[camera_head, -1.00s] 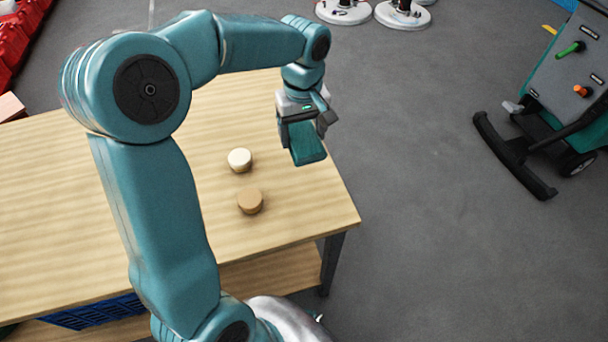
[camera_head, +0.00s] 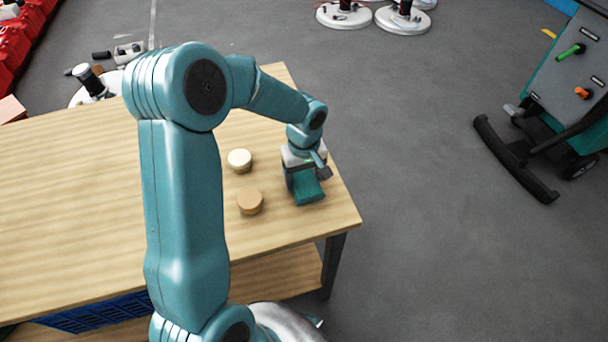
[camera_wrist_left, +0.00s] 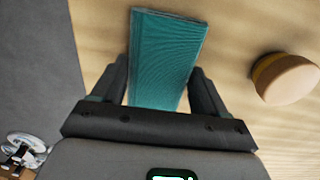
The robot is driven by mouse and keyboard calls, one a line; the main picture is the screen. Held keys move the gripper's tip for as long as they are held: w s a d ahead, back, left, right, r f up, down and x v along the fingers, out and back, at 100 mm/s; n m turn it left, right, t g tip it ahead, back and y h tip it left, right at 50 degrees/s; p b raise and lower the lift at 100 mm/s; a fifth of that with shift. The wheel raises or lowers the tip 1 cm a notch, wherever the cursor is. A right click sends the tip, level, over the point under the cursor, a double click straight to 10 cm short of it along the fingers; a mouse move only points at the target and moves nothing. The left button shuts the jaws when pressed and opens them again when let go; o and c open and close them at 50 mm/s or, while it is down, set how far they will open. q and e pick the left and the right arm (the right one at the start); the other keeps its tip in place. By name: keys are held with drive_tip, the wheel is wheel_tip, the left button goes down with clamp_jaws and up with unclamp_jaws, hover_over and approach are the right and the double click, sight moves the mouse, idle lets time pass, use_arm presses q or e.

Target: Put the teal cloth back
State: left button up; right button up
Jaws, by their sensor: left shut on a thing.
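The teal cloth (camera_head: 309,190) is a folded, flat block near the right edge of the wooden table (camera_head: 80,200). My left gripper (camera_head: 302,180) is shut on it, seen from above in the head view. In the left wrist view the cloth (camera_wrist_left: 165,55) lies between the two dark fingers (camera_wrist_left: 155,90) and sticks out past them over the wood. Whether the cloth touches the tabletop I cannot tell. My right gripper is not in view.
A cream round piece (camera_head: 239,160) and a tan round piece (camera_head: 250,201) stand on the table left of the cloth. A blue crate (camera_head: 95,314) sits on the lower shelf. A wheeled machine (camera_head: 560,110) stands on the floor at right. The table's left part is clear.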

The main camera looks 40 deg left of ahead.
sight(304, 177)
use_arm(q)
drive_tip(key=shift+f, duration=0.15)
drive_tip(key=o, duration=1)
drive_tip(key=shift+r, duration=0.45)
wheel_tip(304, 177, up, 12)
drive_tip(key=shift+f+p, duration=0.25)
drive_tip(key=shift+p, duration=0.3)
